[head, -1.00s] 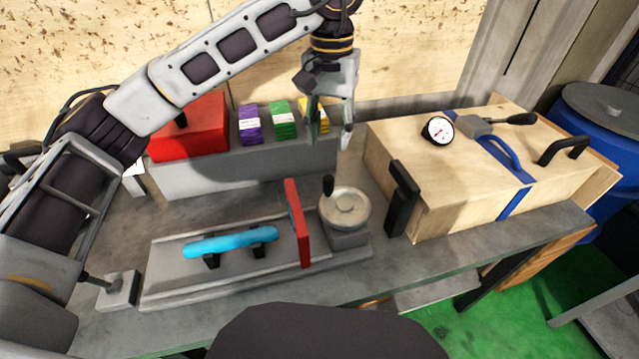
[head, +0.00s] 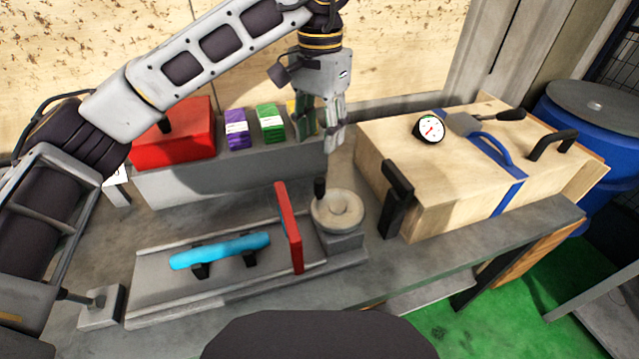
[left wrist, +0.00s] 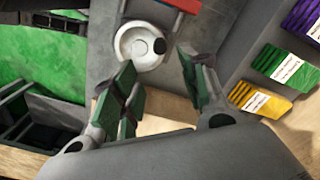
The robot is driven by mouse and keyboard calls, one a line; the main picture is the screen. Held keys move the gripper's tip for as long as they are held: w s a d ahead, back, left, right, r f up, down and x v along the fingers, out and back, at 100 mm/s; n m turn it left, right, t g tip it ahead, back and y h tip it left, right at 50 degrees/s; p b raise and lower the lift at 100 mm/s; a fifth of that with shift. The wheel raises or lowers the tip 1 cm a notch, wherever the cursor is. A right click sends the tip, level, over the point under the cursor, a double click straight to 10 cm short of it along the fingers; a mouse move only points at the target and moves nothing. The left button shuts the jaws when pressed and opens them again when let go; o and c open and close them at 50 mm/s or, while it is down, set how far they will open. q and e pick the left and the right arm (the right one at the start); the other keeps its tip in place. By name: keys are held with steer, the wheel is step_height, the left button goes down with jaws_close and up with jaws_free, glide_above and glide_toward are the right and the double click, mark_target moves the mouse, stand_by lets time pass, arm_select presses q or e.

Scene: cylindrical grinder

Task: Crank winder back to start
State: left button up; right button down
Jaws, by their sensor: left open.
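The winder is a pale round handwheel (head: 340,210) with a short black crank knob (head: 319,188) upright on the left of its rim. It sits on a grey block at the right end of the grinder bed, beside a red upright plate (head: 289,227). My left gripper (head: 333,146) is open and empty above and behind the wheel, fingers pointing down. In the left wrist view the wheel (left wrist: 127,45) and its dark knob (left wrist: 159,46) lie just beyond the open fingers (left wrist: 155,80), apart from them. My right gripper is not in view.
A blue cylinder (head: 220,249) rests on supports on the bed. Behind stand a red box (head: 175,142) and purple, green and yellow stacks on a grey ledge (head: 190,184). A wooden case (head: 440,175) with a black handle (head: 397,198) stands close to the wheel's right.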

mark_target(320, 180)
arm_select(q)
steer(key=shift+f, duration=1.5)
step_height(320, 180, down, 2)
steer(key=shift+f+b, duration=0.2)
steer(key=shift+b, duration=0.25)
step_height(320, 180, down, 7)
steer(key=shift+r+b, duration=0.15)
steer(key=shift+b, duration=0.15)
steer(key=shift+f, duration=0.75)
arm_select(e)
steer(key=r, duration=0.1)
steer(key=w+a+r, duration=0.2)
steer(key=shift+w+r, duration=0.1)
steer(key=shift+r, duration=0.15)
arm_select(q)
jaws_close()
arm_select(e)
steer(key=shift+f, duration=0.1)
